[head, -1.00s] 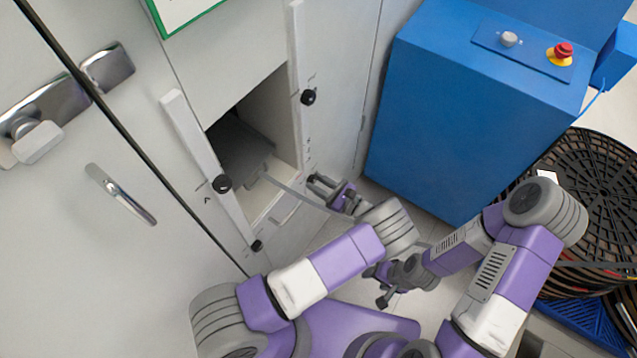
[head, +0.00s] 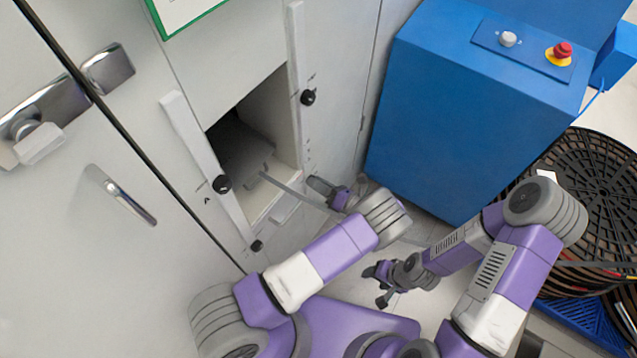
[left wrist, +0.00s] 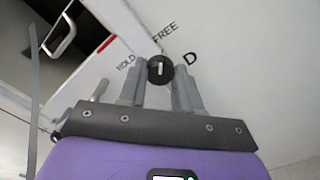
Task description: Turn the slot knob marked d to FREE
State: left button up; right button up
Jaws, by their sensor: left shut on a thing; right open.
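The slot knob d (left wrist: 160,69) is a round black knob with a white mark, on the pale panel in the left wrist view. The letter D is printed to its right, FREE above it and HOLD to its upper left. Its white mark stands nearly upright in that view, roughly towards FREE. My left gripper (left wrist: 160,80) is shut on the knob, with one finger on each side. In the head view my left gripper (head: 322,186) is at the panel's lower right and hides the knob. My right gripper (head: 378,285) is open and empty, low in the middle.
Other black knobs (head: 221,184) and (head: 308,97) sit on the posts beside the open slot (head: 245,145). A grey strap (head: 285,188) runs from the slot past my left gripper. A blue cabinet (head: 470,120) and stacked black reels (head: 590,200) stand to the right.

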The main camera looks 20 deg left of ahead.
pick_arm(q)
jog(key=shift+m, duration=0.4)
jog(key=o, duration=1)
jog(key=shift+o, duration=0.2)
jog(key=p+v, duration=0.1)
jog(key=v, duration=0.6)
jog(key=shift+d, duration=0.3)
jog(key=shift+s, duration=0.1)
